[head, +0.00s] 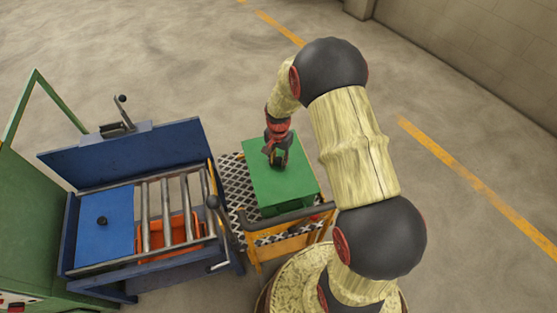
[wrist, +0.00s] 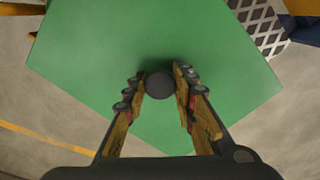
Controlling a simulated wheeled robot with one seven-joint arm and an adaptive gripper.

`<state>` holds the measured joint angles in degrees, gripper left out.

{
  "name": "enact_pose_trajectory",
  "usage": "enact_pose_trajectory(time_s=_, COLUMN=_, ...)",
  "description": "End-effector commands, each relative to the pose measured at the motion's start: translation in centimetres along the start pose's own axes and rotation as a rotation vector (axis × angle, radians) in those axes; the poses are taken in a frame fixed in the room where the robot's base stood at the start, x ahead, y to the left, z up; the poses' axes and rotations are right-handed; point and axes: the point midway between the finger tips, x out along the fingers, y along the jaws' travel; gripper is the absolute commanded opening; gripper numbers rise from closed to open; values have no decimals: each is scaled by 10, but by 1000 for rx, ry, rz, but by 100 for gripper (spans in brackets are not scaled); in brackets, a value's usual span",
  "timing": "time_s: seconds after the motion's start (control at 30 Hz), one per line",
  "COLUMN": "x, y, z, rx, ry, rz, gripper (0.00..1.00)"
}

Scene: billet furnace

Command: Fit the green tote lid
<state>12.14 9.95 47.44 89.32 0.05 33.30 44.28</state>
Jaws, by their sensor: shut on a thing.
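The green tote lid (head: 281,176) is a flat green panel over the cart's patterned deck, with a darker green side showing under its front edge in the head view. My gripper (head: 278,158) points down at the middle of the lid. In the wrist view the lid (wrist: 100,60) fills most of the picture, and a round dark knob (wrist: 160,84) stands between the fingers. My gripper (wrist: 158,88) is shut on this knob. Whether the lid is seated on the tote or just above it, I cannot tell.
The yellow cart (head: 285,250) has a dark handle bar at its front and bare tread plate (head: 237,185) left of the lid. Left of it stands a blue roller bench (head: 125,155) with an orange bin (head: 178,230) under its rollers. Open floor lies behind.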

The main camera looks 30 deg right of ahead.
Motion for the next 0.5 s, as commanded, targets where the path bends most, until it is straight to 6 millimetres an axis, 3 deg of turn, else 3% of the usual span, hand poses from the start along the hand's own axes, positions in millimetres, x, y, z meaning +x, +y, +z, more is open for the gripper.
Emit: enact_pose_trajectory(time_s=0.5, x=6, y=0, z=0, rx=0, ry=0, rz=0, gripper=0)
